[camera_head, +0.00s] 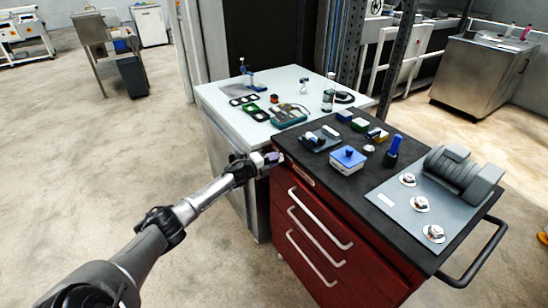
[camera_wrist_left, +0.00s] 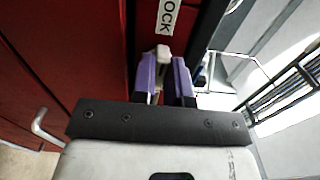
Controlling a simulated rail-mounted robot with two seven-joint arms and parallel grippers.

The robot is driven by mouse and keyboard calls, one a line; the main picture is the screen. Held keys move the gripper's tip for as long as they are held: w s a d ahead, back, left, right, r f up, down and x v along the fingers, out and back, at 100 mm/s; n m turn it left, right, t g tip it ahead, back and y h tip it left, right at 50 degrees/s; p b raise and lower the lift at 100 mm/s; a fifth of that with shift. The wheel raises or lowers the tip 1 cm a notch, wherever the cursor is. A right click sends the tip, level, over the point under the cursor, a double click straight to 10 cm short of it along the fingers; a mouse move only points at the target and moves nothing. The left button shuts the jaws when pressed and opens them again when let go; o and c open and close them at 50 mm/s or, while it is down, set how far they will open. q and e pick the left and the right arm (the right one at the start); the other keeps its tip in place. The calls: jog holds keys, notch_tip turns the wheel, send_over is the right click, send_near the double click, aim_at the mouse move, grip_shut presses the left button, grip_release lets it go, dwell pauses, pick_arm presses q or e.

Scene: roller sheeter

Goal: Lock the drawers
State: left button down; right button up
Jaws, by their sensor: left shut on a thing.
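A red tool cabinet (camera_head: 320,240) with a black top and several drawers with silver handles stands at the centre right. A white label reading "OCK" (camera_wrist_left: 167,16) is on its red face in the left wrist view, the rest of the label cut off. My left gripper (camera_head: 272,158) is at the cabinet's upper left front corner. In the wrist view its purple fingers (camera_wrist_left: 166,82) are shut on a small pale lock knob (camera_wrist_left: 163,54) just below the label. The fingers partly hide the knob. The drawers look closed. My right gripper is not in view.
The black top (camera_head: 345,185) holds a blue-lidded box (camera_head: 348,158), a grey roller and a plate with several round fittings. A pale table (camera_head: 225,92) with tools stands directly left of the cabinet. A black side handle (camera_head: 480,262) sticks out on the right.

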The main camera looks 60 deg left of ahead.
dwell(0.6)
pick_arm(q)
jog(key=c, duration=1.1)
grip_release()
jog(key=shift+c, duration=0.2)
jog(key=shift+s, duration=0.15)
jog(key=s+p, duration=0.4)
jog(key=s, duration=0.9)
jog(key=shift+s+d, duration=0.15)
jog(key=shift+s, duration=0.1)
jog(key=shift+n, duration=0.4)
